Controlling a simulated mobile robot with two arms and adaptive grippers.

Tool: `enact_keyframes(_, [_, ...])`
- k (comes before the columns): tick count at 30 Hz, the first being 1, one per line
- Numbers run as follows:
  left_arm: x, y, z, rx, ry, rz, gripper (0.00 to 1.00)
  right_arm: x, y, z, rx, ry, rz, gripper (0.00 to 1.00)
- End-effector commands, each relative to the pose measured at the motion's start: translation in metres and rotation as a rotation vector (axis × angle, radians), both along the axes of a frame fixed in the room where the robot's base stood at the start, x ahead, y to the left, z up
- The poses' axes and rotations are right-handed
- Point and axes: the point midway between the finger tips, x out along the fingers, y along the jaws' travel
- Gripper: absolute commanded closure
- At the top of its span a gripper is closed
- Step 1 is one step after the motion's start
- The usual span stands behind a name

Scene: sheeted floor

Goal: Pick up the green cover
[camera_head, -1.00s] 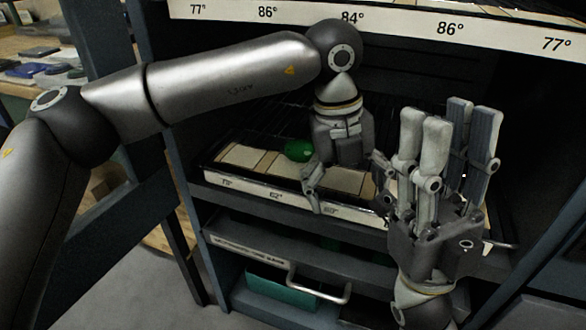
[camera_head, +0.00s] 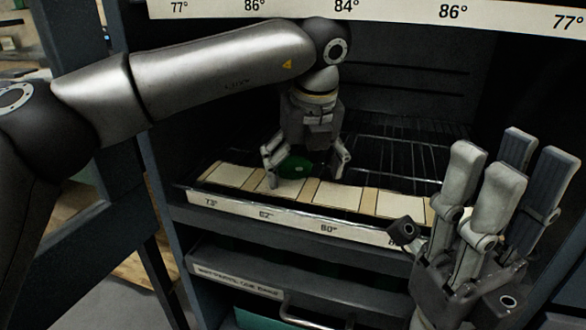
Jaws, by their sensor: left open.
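The green cover (camera_head: 296,167) is a small, rounded green piece on the labelled shelf, near its left-middle part. My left gripper (camera_head: 304,166) points down over it, with one finger on each side of the cover. Its fingers are open, and I cannot tell whether they touch the cover. My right gripper (camera_head: 500,190) is at the lower right with its fingers pointing up, spread apart and empty, well away from the cover.
The shelf (camera_head: 262,213) has a white front strip with temperature labels and pale tiles behind it. A wire rack (camera_head: 385,150) lies behind. An upper labelled edge (camera_head: 400,12) spans above my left arm. A drawer (camera_head: 235,272) with a metal handle is below.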

Motion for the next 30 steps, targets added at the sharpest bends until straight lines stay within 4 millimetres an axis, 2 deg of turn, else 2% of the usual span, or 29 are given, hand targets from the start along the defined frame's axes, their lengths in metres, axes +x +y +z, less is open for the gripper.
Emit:
enact_keyframes(5, [0.009, 0.002, -0.001, -0.001, 0.001, 0.003, 0.11, 0.000, 0.000, -0.001, 0.000, -0.002, 0.000, 0.67])
enact_keyframes(16, [0.052, 0.015, -0.001, -0.001, 0.001, 0.003, 0.11, -0.003, 0.001, 0.002, -0.005, -0.025, 0.000, 0.67])
enact_keyframes(17, [0.053, 0.015, -0.005, 0.000, 0.002, 0.000, 0.11, -0.002, 0.001, -0.001, -0.005, -0.022, -0.001, 0.67])
enact_keyframes(21, [0.054, 0.015, -0.012, 0.000, 0.001, -0.001, 0.11, -0.007, 0.001, 0.007, 0.002, -0.057, -0.002, 0.67])
enact_keyframes(30, [0.054, 0.016, -0.012, -0.001, 0.001, -0.001, 0.11, -0.007, 0.001, 0.010, -0.002, -0.059, -0.003, 0.67])
